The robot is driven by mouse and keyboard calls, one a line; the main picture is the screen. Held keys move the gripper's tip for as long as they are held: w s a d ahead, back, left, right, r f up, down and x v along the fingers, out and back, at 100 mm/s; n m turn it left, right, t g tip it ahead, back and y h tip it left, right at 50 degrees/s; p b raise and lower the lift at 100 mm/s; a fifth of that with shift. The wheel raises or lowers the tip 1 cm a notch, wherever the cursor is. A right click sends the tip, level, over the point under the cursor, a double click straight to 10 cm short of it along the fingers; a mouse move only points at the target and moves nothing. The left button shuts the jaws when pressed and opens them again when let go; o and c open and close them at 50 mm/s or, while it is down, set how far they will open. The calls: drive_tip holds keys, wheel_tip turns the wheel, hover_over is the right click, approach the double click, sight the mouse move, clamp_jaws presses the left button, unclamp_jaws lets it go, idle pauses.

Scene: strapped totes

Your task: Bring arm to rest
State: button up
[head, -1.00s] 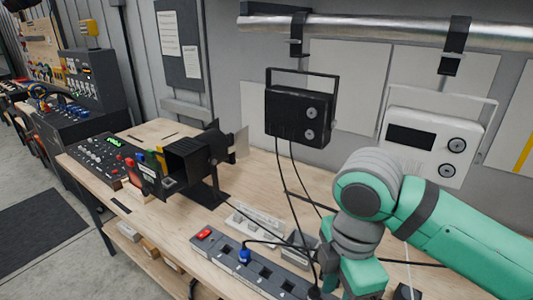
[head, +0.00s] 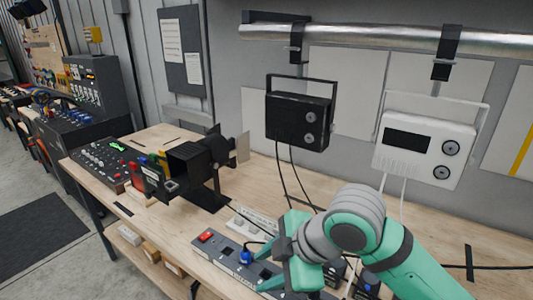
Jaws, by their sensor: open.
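My green and grey arm (head: 400,260) reaches in from the lower right. My gripper (head: 288,284) is at its end, low over the power strip at the bottom of the head view. It is open, and I see nothing held in it.
The grey power strip (head: 225,257) has a red switch and a blue plug (head: 246,257). A black lamp (head: 200,160) stands left on the wooden bench. A black box (head: 298,120) and a white box (head: 425,150) hang from the pipe (head: 370,36). Cables trail down behind my wrist.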

drive_tip(key=w+a+r+m+t+y, duration=0.5)
drive_tip(key=w+a+m+t+y, duration=0.35)
drive_tip(key=a, duration=0.25)
drive_tip(key=s+d+f+m+t+h, duration=0.25)
drive_tip(key=f+m+h, duration=0.2)
drive_tip(key=f, duration=0.35)
drive_tip(key=s+d+f+m+t+h, duration=0.1)
drive_tip(key=s+f+m+t+h, duration=0.1)
drive_tip(key=s+f+m+h, duration=0.35)
drive_tip(key=s+d+f+m+t+h, duration=0.25)
drive_tip(key=f+m, duration=0.25)
drive_tip(key=f, duration=0.6)
drive_tip(key=s+d+f+n+g, duration=0.1)
drive_tip(key=s+f, duration=0.2)
drive_tip(key=s, duration=0.6)
drive_tip(key=s+d+f+n+g+h, duration=0.1)
drive_tip(key=s+d+f, duration=0.1)
drive_tip(key=s, duration=0.7)
drive_tip(key=s+d+f+n+g, duration=0.1)
drive_tip(key=s+f, duration=0.3)
drive_tip(key=s, duration=0.4)
drive_tip(key=shift+s+d+g+h, duration=0.35)
drive_tip(key=shift+s+d+h, duration=0.05)
drive_tip(key=shift+d, duration=0.15)
